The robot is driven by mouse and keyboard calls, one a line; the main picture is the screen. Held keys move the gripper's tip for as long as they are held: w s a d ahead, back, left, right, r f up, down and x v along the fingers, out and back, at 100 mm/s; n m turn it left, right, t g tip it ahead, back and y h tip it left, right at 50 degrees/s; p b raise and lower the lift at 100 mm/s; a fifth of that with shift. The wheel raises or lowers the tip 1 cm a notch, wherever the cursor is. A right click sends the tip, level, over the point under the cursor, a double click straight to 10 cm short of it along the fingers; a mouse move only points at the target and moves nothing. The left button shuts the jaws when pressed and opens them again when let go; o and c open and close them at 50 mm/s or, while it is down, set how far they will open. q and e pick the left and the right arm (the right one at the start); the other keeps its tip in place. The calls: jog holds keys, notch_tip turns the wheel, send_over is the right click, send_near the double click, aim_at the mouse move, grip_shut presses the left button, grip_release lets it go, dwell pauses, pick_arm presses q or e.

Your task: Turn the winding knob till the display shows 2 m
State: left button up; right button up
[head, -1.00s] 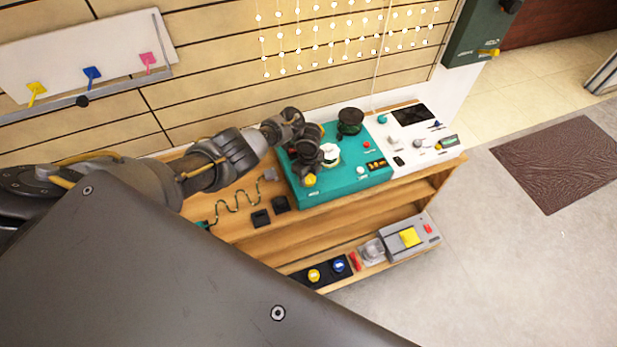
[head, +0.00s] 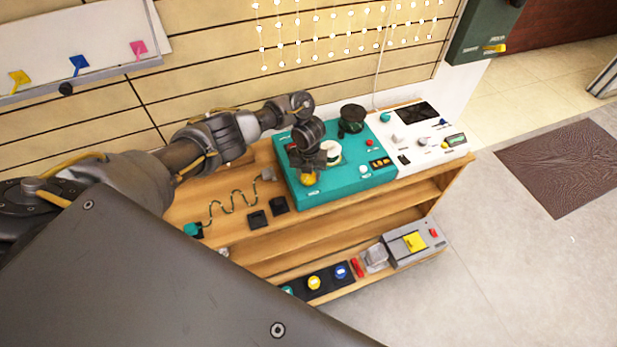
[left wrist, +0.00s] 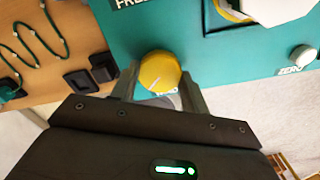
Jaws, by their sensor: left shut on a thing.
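The teal machine (head: 348,186) stands on the wooden shelf unit. Its yellow winding knob (head: 309,180) is at the front left of its top. In the left wrist view the yellow knob (left wrist: 160,72) sits between the fingers. My left gripper (left wrist: 158,88) is shut on it from the front. The small dark display (head: 380,163) with amber marks is at the machine's right; its digits are too small to read. A white button (left wrist: 301,56) marked ZERO is to the right of the knob. My right gripper is not in view.
A white spool (head: 330,149) and a dark reel (head: 352,117) rise from the machine near my gripper. A white panel (head: 432,143) with controls stands at its right. Black pads (head: 257,219) and a green wire lie to the left.

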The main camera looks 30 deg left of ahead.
aim_at(308, 176)
pick_arm(q)
jog(key=shift+m+b, duration=0.75)
jog(key=shift+m, duration=0.25)
jog(key=o, duration=1)
jog(key=shift+r, duration=0.1)
notch_tip(308, 176, up, 11)
jog(key=p, duration=0.4)
jog(key=shift+f, duration=0.2)
